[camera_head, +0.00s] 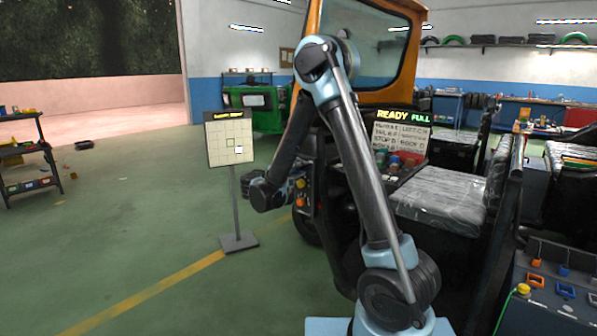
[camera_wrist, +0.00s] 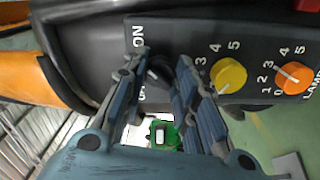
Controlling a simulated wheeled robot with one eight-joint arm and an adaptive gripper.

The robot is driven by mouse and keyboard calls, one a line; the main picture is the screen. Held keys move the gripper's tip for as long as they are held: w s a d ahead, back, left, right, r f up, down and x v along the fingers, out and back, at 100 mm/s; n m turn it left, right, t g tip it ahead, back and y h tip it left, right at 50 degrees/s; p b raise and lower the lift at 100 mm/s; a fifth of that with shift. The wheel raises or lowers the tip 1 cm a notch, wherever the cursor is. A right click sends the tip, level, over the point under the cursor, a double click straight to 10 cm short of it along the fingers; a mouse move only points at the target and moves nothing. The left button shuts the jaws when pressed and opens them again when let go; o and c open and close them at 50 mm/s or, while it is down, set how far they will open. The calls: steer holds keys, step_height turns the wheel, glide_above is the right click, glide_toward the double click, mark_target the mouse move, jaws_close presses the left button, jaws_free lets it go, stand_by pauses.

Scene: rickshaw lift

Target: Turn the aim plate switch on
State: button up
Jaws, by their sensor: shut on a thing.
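In the wrist view my gripper (camera_wrist: 161,66) is shut on a dark switch knob (camera_wrist: 157,75) on a black control panel (camera_wrist: 190,35). The fingers cover most of the knob, so I cannot tell which way it points. White "ON" lettering is printed beside it, with another label partly hidden by a finger. In the head view the aim plate (camera_head: 228,150) is a pale gridded board on a thin stand, with a small white square and an outlined square. My gripper is at the vehicle's side, largely hidden there by my wrist.
A yellow dial (camera_wrist: 228,75) and an orange dial (camera_wrist: 294,76) sit beside the switch. The orange-framed vehicle (camera_head: 312,45) stands close behind my arm. A padded seat (camera_head: 445,195) and a switch box (camera_head: 550,290) are at right. Green floor (camera_head: 130,210) is open at left.

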steer(key=o, duration=1.1)
steer(key=shift+s+d+f, duration=0.1)
steer(key=shift+d+f, duration=0.1)
steer(key=shift+a, duration=0.1)
steer(key=shift+r, duration=0.1)
steer(key=v, duration=1.2)
